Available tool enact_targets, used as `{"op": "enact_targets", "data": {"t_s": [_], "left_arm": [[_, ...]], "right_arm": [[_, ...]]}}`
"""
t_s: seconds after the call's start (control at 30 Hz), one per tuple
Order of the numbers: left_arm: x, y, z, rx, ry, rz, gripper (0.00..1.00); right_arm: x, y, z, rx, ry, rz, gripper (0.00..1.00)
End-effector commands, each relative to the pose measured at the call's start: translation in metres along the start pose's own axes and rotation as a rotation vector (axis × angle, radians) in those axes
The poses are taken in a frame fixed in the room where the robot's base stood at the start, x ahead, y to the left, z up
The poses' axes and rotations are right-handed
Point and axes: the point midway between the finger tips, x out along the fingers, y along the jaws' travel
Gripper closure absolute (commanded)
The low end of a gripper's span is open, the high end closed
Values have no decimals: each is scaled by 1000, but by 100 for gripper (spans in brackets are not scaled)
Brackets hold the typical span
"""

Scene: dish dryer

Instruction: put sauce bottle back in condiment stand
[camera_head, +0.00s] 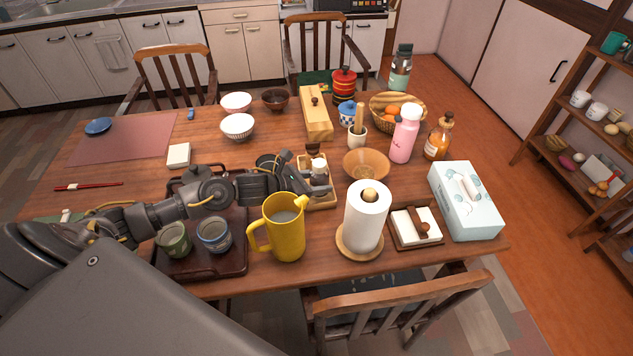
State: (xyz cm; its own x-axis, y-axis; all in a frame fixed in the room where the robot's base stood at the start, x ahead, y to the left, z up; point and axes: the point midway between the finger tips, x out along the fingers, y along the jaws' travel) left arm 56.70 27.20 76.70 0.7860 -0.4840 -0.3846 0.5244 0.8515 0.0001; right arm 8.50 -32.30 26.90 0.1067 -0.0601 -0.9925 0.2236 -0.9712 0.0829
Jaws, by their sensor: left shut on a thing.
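The wooden condiment stand (324,203) is near the middle of the table, with small bottles at it. A dark-capped bottle (313,150), which looks like the sauce bottle, is upright at its back side. A bottle with a pale top (319,170) is in front of it. My left gripper (304,177) comes in from the left at the stand's left side and is shut on what looks like the sauce bottle. The fingers and the other bottle hide its lower part, so I cannot tell whether it touches the stand's floor. My right gripper is not in view.
A yellow pitcher (284,232) stands just in front of the stand. A paper towel roll (367,217) is at front right and a wooden bowl (366,164) is to the right. A dark tray (235,262) with two cups lies under my left arm.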

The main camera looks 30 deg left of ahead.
Motion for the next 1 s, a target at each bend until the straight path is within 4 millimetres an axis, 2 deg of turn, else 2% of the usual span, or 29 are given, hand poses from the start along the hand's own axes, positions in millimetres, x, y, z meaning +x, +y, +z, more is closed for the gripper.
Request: {"op": "enact_targets", "data": {"t_s": [0.53, 0.57, 0.7, 1.0], "left_arm": [[4, 0, -10, 1, -3, 1, 81], [4, 0, -11, 1, -1, 1, 51], [4, 0, -10, 1, -1, 1, 32], [4, 0, -9, 1, -1, 1, 30]], "right_arm": [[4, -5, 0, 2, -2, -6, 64], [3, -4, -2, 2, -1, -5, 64], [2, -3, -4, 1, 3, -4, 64], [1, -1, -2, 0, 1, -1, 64]]}}
